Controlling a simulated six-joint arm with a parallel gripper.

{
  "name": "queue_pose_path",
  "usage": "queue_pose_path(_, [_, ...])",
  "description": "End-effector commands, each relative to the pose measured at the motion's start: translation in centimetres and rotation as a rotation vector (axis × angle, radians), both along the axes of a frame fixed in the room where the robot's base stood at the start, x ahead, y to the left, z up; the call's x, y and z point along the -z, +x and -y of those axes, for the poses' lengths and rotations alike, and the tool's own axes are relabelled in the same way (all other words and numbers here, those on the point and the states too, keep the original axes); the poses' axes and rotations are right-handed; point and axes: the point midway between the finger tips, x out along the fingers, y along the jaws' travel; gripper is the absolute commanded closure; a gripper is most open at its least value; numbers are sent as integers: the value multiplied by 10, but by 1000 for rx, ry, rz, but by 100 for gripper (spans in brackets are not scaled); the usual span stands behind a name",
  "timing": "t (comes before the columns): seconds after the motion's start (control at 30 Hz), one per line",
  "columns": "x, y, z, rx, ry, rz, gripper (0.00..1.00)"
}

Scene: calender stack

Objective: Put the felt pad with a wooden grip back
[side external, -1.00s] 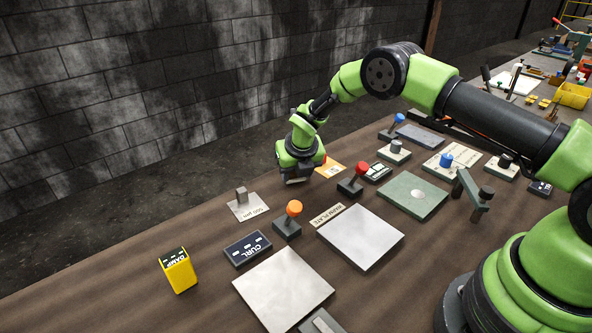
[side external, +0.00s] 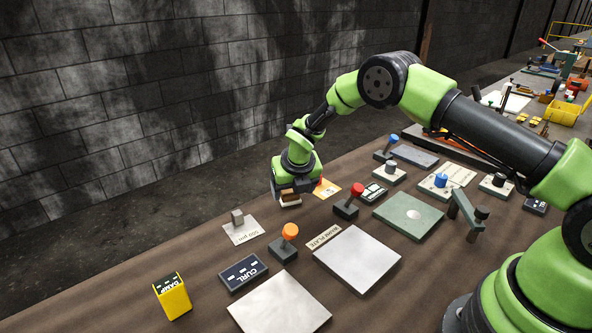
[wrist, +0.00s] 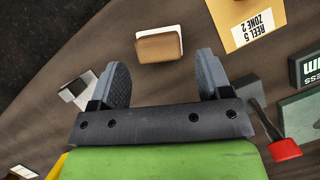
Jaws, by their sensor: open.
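The felt pad with a wooden grip (wrist: 158,46) is a pale pad with a tan-brown block on top. It lies on the brown bench near the wall-side edge; in the side view it shows (side external: 290,199) just under my gripper (side external: 291,188). In the wrist view my gripper (wrist: 162,64) is open, with its two grey fingers spread wide and nothing between them. The pad appears just beyond the fingertips, roughly centred between them and apart from both. In the side view the gripper hides part of the pad's far side.
An orange REEL 5 ZONE 2 card (wrist: 243,22) lies beside the pad. A red-knobbed lever (side external: 350,200), an orange-knobbed lever (side external: 286,242) and a card with a grey block (side external: 242,232) stand nearby. A bright plate (side external: 357,258) lies in front. Bare bench surrounds the pad.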

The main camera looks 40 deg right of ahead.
Motion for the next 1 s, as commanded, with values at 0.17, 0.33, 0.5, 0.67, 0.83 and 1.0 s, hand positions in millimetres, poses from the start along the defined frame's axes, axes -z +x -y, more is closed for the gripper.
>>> queue_pose_path(0.17, [-36,-13,-6,-2,0,3,29])
queue_pose_path(0.33, [-67,-24,-11,-2,1,4,29])
queue_pose_path(0.5, [-86,-32,-14,-1,1,3,29])
queue_pose_path(0.67, [-92,-35,-15,0,1,-1,29])
queue_pose_path(0.83, [-102,-37,-14,52,24,15,29])
queue_pose_path(1.0, [-159,-62,-13,430,200,103,29])
